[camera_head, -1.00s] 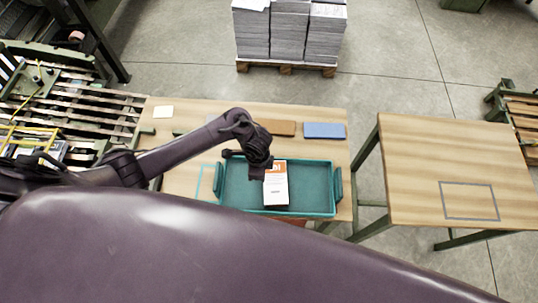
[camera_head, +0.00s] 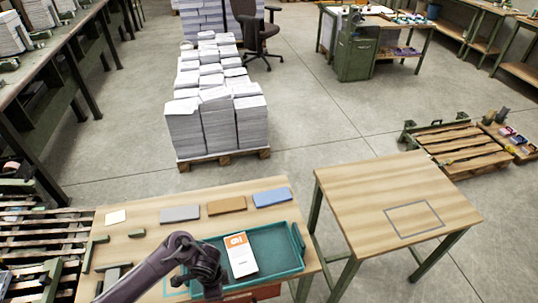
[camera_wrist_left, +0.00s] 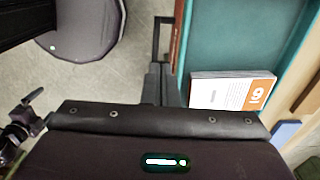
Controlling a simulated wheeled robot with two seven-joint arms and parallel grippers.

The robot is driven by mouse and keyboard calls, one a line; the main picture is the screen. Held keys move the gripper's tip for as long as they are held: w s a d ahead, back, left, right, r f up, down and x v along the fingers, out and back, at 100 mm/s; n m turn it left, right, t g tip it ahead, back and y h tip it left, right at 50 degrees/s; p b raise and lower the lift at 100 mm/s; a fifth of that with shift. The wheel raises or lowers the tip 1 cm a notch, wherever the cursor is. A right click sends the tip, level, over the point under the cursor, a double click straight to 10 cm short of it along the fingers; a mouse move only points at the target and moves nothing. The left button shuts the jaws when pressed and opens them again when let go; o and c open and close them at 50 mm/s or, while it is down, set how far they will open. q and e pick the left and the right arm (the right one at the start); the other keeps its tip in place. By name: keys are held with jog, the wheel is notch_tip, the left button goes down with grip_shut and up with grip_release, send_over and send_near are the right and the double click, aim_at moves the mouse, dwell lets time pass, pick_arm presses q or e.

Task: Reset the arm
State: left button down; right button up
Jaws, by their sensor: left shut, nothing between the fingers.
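A white booklet with an orange band (camera_head: 241,255) lies in a teal tray (camera_head: 275,262) on the near wooden table (camera_head: 150,232). My left gripper (camera_head: 212,289) is at the left end of the tray, left of the booklet and apart from it. In the left wrist view the fingers of my left gripper (camera_wrist_left: 161,84) are shut with nothing between them. That view also shows the booklet (camera_wrist_left: 225,92) and the tray (camera_wrist_left: 232,40) to the right of the fingers. My right gripper is not in view.
Grey (camera_head: 180,213), brown (camera_head: 227,205) and blue (camera_head: 272,197) flat pieces lie behind the tray. A second table (camera_head: 350,190) with a marked rectangle stands to the right, with a gap between. Paper stacks on a pallet (camera_head: 215,120) stand behind. Slatted racks (camera_head: 40,245) are at the left.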

pick_arm(q)
jog(key=s+f+n+h+b, duration=0.2)
jog(key=s+f+n+b, duration=0.25)
jog(key=f, duration=0.75)
jog(key=s+f+n+h+b, duration=0.1)
jog(key=s+f+n+b, duration=0.4)
jog(key=f, duration=0.7)
jog(key=s+a+f+n+y+b, duration=0.1)
jog(key=s+a+f+b, duration=0.1)
jog(key=s+a+f, duration=0.2)
jog(key=s+a+f+n+t+y+b, duration=0.1)
jog(key=s+a+f+n+y+b, duration=0.1)
jog(key=s+f, duration=0.9)
jog(key=s+a+b, duration=0.1)
jog(key=s, duration=0.5)
jog(key=shift+s+a, duration=0.35)
jog(key=shift+s, duration=0.05)
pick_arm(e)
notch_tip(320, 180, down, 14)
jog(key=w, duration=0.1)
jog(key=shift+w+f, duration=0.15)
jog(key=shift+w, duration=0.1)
pick_arm(q)
jog(key=shift+n, duration=0.25)
